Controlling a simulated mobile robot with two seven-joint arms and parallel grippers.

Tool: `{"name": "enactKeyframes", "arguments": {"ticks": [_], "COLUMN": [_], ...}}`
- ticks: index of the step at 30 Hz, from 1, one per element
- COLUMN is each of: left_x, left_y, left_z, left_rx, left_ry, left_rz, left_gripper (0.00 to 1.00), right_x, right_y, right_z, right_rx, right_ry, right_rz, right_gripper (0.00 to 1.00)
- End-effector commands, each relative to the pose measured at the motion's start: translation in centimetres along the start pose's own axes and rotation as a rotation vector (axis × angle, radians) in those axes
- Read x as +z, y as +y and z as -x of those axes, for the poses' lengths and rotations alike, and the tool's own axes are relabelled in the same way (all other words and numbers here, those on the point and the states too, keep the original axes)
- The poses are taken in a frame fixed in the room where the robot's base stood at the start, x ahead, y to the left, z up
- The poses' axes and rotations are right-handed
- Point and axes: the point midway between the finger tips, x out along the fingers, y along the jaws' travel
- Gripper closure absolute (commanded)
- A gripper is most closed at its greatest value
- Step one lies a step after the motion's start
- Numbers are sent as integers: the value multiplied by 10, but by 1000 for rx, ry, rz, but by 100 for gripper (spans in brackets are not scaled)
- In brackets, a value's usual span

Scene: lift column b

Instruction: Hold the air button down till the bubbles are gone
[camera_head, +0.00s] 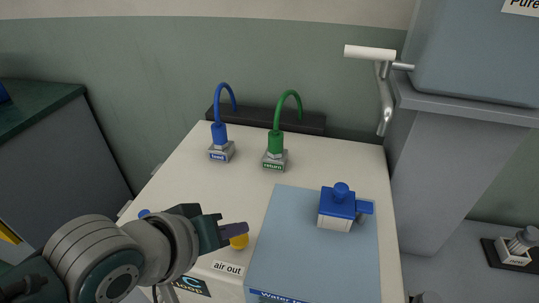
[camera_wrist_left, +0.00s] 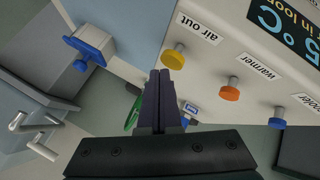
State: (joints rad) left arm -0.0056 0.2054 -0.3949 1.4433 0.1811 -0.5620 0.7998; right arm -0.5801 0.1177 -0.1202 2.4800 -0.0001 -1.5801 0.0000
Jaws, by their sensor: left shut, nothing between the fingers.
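The yellow air out button (camera_head: 240,242) sits on the cream unit beside its "air out" label (camera_head: 228,268). It also shows in the left wrist view (camera_wrist_left: 174,57), standing out from the panel on a short stem. My left gripper (camera_head: 240,228) is shut and empty, with its dark fingertips right by the yellow button and partly covering it in the head view. In the left wrist view, the fingertips (camera_wrist_left: 160,74) end just beside the button; I cannot tell whether they touch it. No bubbles can be made out. My right gripper is not in view.
An orange warmer button (camera_wrist_left: 230,92) and a blue cooler button (camera_wrist_left: 278,121) share the panel. A blue hose fitting (camera_head: 220,138) and a green one (camera_head: 275,145) stand at the back. A blue-and-white valve (camera_head: 336,222) sits on the light-blue block (camera_head: 285,225). A grey cabinet (camera_head: 430,165) stands right.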

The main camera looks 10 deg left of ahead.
Motion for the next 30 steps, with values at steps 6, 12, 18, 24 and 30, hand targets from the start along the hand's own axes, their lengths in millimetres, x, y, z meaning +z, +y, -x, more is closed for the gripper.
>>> {"name": "enactKeyframes", "arguments": {"ticks": [6, 12, 18, 24, 30], "left_x": [2, 2, 3, 4, 5], "left_y": [-2, -2, -3, -4, -6], "left_z": [-3, -3, -4, -6, -8], "left_rx": [0, 0, 0, 0, 0], "left_ry": [1, 1, 0, 0, 0], "left_rz": [0, 0, 0, 0, 0], "left_gripper": [100, 100, 100, 100, 100], "right_x": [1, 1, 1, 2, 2], "right_y": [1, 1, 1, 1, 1], "right_z": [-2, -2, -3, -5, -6], "right_rx": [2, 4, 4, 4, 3], "right_ry": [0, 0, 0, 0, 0], "right_rz": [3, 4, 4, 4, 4], "right_gripper": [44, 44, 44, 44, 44]}}
